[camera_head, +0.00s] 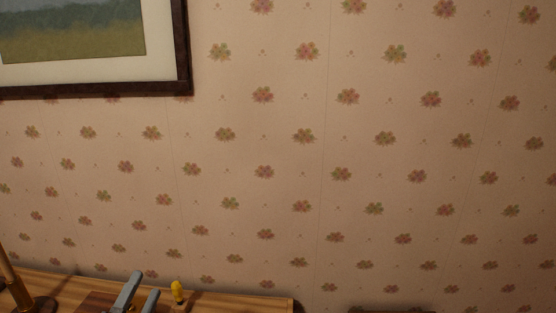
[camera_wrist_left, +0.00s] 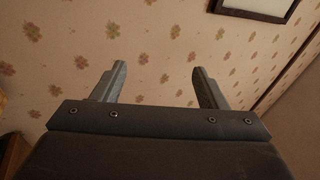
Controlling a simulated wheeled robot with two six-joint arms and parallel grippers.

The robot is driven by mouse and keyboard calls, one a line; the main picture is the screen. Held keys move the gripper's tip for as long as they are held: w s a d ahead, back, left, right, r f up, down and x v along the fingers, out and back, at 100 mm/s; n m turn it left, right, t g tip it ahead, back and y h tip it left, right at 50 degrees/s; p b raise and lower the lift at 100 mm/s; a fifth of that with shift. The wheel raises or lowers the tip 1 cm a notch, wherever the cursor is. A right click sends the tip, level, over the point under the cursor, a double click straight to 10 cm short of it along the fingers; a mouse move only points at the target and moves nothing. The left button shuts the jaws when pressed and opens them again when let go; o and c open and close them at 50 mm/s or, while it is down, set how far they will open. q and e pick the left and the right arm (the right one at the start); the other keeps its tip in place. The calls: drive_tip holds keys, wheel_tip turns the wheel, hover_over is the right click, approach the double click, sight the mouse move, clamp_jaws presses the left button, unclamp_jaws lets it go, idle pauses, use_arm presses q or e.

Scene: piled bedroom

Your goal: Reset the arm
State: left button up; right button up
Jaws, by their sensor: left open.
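My left gripper (camera_head: 139,296) shows at the bottom edge of the head view, in front of a wooden surface. Its two grey fingers stand apart with nothing visible between them. In the left wrist view the left gripper (camera_wrist_left: 157,82) is open, with only flowered wallpaper behind the gap. My right gripper is in neither view.
A wooden furniture top (camera_head: 237,303) runs along the bottom left, against the wallpapered wall (camera_head: 330,150). A small yellow object (camera_head: 178,292) and a brass-coloured stand (camera_head: 22,297) are on it. A dark-framed picture (camera_head: 185,60) hangs above. A dark edge (camera_head: 390,311) shows at bottom right.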

use_arm(q)
drive_tip(key=s+a+f+n+g+y, duration=0.7)
drive_tip(key=s+a+f+n+y, duration=0.3)
drive_tip(key=n, duration=0.6)
drive_tip(key=s+d+f+n+g+h, duration=0.25)
drive_tip(key=s+f+g, duration=0.35)
drive_tip(key=s, duration=0.3)
drive_tip(key=s+d+f+n+g+h, duration=0.2)
drive_tip(key=s+d+f+g, duration=0.1)
drive_tip(key=s+f+g, duration=0.4)
wheel_tip(320, 180, down, 27)
drive_tip(key=s+b, duration=0.2)
drive_tip(key=s, duration=0.1)
drive_tip(key=s+f+b, duration=0.2)
drive_tip(key=s+f, duration=1.2)
drive_tip(key=f, duration=0.2)
drive_tip(key=shift+d+f+g+h, duration=0.25)
drive_tip(key=shift+f+g+h, duration=0.05)
drive_tip(key=shift+g+h, duration=0.1)
